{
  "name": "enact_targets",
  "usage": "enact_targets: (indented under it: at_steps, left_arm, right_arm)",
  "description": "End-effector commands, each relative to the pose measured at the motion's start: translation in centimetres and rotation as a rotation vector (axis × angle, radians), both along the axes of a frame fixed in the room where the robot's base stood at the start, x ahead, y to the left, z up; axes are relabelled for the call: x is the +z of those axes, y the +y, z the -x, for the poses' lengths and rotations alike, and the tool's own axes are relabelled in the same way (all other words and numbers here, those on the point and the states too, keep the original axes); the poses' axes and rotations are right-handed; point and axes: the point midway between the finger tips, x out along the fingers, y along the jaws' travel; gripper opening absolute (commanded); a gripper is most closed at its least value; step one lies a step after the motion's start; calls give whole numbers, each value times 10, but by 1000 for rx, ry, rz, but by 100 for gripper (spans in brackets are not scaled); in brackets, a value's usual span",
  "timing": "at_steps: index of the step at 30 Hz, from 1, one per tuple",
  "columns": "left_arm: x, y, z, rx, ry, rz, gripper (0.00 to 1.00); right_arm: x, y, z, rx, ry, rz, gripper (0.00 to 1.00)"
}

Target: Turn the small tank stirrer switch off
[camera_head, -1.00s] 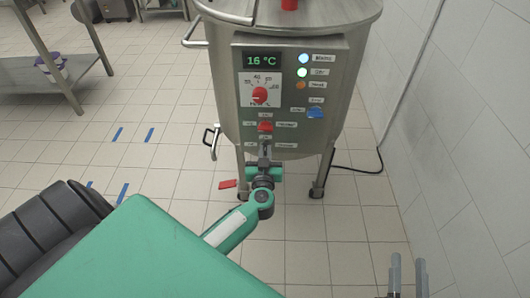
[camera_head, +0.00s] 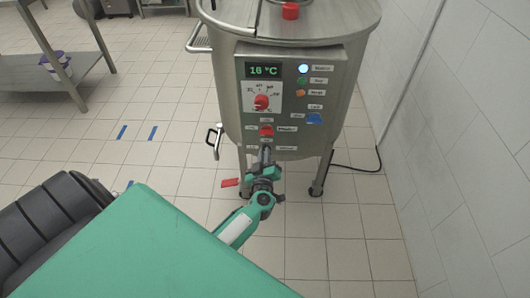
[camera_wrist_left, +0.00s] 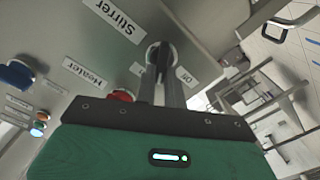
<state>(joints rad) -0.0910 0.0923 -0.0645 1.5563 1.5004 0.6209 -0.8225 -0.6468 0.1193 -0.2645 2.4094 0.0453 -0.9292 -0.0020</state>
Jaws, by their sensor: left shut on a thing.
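The steel tank (camera_head: 232,100) stands ahead with a grey control panel (camera_head: 330,100) on its front. My left gripper (camera_head: 266,155) is at the lower edge of the panel, just below the red heater knob (camera_head: 266,130). In the left wrist view, my left gripper's fingers (camera_wrist_left: 162,68) are shut on the stirrer switch (camera_wrist_left: 155,50), between the "Stirrer" label (camera_wrist_left: 112,14) and an "Off" label (camera_wrist_left: 184,76). The fingers cover most of the switch, so its exact position is hard to read. My right gripper is not in view.
The panel also has a display (camera_head: 263,70) reading 16 °C, a red dial (camera_head: 261,102), a blue knob (camera_head: 314,119) and lamps; the top one (camera_head: 303,68) glows, the green one (camera_head: 301,81) looks dim. A white wall (camera_head: 470,130) is at right, a steel table (camera_head: 70,80) at left.

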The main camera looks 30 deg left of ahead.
Motion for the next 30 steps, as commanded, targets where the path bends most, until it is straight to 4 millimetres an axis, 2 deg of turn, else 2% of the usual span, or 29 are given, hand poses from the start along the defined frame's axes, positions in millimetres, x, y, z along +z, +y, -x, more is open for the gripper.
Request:
enact_targets:
  at_steps: [6,12,30]
  left_arm:
    - [-2,1,2,2,-105,178,0]
    - [-5,2,3,2,-204,340,0]
    - [-11,4,4,3,-465,763,0]
  right_arm:
    - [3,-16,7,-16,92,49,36]
    - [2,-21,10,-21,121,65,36]
    - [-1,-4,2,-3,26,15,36]
